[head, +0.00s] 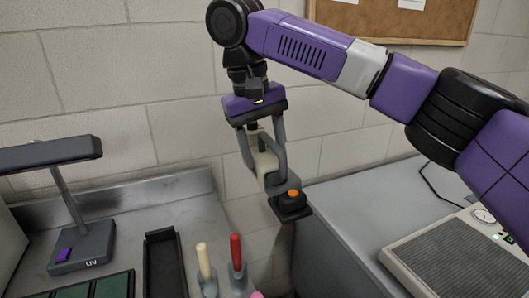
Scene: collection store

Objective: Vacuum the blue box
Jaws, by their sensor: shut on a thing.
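My gripper (266,176) hangs in the upper middle of the head view, pointing down, with its two grey fingers shut on a handheld tool. I see no blue box in this view.
A UV lamp (82,245), a narrow black tray (163,262), a green-panelled tray (105,288) and containers with cream and red handles (237,252) occupy the left worktop. A grey-topped unit with a gauge (450,262) sits right. The right worktop (345,215) has clear room.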

